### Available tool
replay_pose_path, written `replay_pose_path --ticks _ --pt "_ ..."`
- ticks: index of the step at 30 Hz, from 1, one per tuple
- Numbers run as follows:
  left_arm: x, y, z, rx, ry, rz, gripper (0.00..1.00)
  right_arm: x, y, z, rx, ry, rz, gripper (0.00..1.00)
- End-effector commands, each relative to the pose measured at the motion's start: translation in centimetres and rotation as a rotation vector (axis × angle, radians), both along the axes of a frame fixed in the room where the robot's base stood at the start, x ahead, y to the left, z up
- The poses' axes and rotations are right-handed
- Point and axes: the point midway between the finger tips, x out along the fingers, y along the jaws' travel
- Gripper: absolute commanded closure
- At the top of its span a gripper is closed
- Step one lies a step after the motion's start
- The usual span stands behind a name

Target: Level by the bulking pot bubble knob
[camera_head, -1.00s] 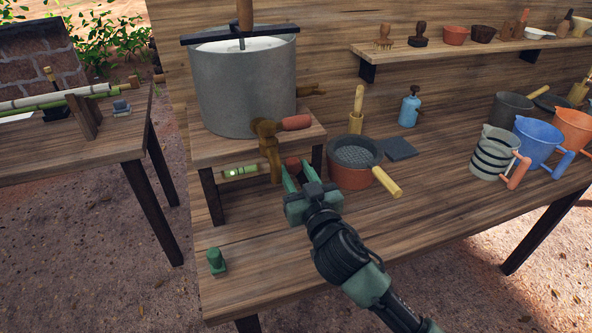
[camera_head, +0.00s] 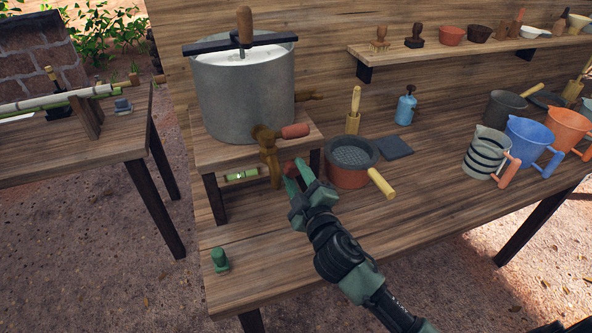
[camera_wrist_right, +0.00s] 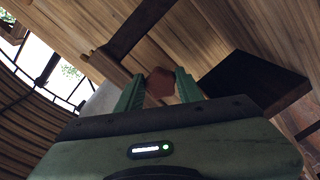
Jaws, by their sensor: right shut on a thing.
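The bulking pot (camera_head: 245,95) is a large grey pot on a small wooden stand, with a black crossbar and wooden handle on top. A brass tap with a red handle (camera_head: 295,131) is at its front. A bubble level (camera_head: 241,175) with a green vial shows under the stand's top. My right gripper (camera_head: 296,170) is shut on a reddish knob (camera_head: 290,168) below the tap. In the right wrist view the knob (camera_wrist_right: 160,82) sits between the green fingers. My left gripper is not in view.
A red pot with a dark sieve (camera_head: 350,172) and yellow handle stands just right of my gripper. A green stopper-like piece (camera_head: 220,260) stands at the bench's front left. Jugs (camera_head: 490,153) stand at the right.

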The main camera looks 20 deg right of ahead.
Motion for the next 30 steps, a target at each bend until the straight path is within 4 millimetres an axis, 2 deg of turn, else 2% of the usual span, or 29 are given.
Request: replay_pose_path --ticks 15,22,30 --pt "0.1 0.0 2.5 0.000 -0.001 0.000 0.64 0.0 0.1 0.4 -0.461 -0.016 0.003 1.00" --pt "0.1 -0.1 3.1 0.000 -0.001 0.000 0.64 0.0 0.1 0.4 -0.598 -0.022 0.003 1.00" --pt "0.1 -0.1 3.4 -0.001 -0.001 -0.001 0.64 0.0 0.1 0.3 -0.677 -0.024 0.003 1.00"
